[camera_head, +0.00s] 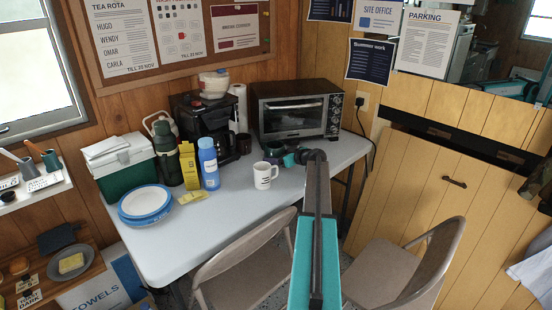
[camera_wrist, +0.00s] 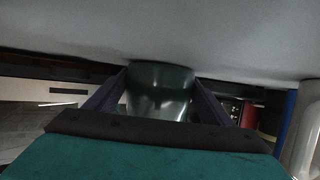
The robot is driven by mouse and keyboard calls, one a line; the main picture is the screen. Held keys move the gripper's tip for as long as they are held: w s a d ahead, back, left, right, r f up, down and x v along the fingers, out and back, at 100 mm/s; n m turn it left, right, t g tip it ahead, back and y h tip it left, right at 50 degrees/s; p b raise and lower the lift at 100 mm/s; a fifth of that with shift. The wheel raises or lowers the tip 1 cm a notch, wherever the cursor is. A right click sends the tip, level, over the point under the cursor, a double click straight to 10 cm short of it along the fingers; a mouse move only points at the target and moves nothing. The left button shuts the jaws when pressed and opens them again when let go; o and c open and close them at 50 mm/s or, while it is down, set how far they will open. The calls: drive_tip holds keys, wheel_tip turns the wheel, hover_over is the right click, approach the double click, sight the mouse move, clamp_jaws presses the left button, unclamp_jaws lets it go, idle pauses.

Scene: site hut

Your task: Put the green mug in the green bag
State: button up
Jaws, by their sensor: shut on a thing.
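My gripper (camera_head: 291,157) is over the back part of the table, in front of the toaster oven and just right of the white mug. In the wrist view its two dark fingers stand on either side of a glossy dark green mug (camera_wrist: 160,92) and are shut on it. I cannot tell whether the mug touches the table. I see no green bag in either view.
The white mug (camera_head: 265,175) stands close to my gripper. A blue bottle (camera_head: 208,163), yellow carton (camera_head: 188,165), coffee maker (camera_head: 203,122), toaster oven (camera_head: 296,112), green cooler (camera_head: 122,170) and plates (camera_head: 145,203) are on the table (camera_head: 225,225). Chairs (camera_head: 245,250) stand in front.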

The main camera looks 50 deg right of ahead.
drive_tip(key=shift+f, duration=0.15)
drive_tip(key=o, duration=1.2)
drive_tip(key=shift+o, duration=0.2)
drive_tip(key=shift+r, duration=0.2)
drive_tip(key=b+v, duration=0.1)
drive_tip(key=v, duration=1.1)
